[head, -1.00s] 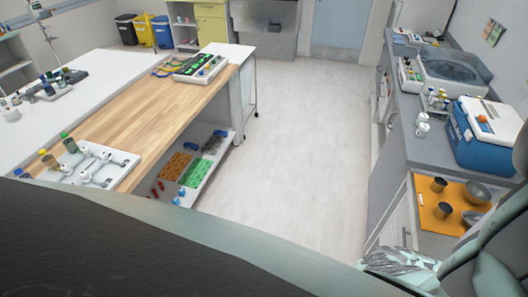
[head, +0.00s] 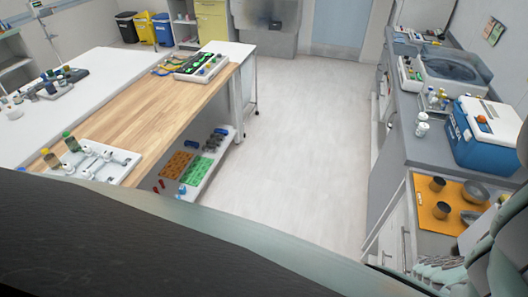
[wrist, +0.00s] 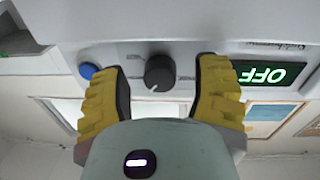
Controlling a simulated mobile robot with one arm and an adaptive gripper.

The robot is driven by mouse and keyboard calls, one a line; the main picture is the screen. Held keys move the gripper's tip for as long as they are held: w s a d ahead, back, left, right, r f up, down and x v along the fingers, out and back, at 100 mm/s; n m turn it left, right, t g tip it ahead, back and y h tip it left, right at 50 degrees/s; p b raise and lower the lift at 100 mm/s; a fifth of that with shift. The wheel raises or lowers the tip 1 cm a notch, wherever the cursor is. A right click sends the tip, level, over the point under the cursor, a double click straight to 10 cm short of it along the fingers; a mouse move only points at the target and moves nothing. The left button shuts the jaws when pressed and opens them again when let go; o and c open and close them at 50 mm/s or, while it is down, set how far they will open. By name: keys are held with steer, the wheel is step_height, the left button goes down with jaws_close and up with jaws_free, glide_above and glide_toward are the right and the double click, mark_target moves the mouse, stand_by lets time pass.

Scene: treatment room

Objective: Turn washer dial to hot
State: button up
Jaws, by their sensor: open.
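In the wrist view, a dark round dial (wrist: 159,72) with a pale pointer mark sits on a light grey panel (wrist: 140,50). Its pointer is turned toward the lower left of the picture. My gripper (wrist: 161,86) is open, with one yellow ridged finger on each side of the dial and a visible gap on both sides. A blue button (wrist: 88,71) is to the left of the dial. My gripper is not distinguishable in the head view.
In the head view, a grey counter (head: 425,150) along the right holds a blue and white cooler (head: 485,135) and a machine with a round basin (head: 450,70). An orange mat (head: 437,211) bears metal cups. A wooden-topped table (head: 150,105) is left of clear floor (head: 300,120).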

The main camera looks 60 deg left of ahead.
steer(key=shift+o, duration=0.3)
jaws_close()
steer(key=shift+f+m+b, duration=0.15)
steer(key=shift+m+b, duration=0.15)
steer(key=shift+m, duration=0.2)
steer(key=shift+a+f+m+b, duration=0.1)
steer(key=shift+m+b, duration=1.1)
steer(key=shift+m, duration=0.4)
steer(key=shift+m+y+b, duration=0.3)
steer(key=shift+m+b, duration=0.25)
steer(key=shift+m, duration=0.15)
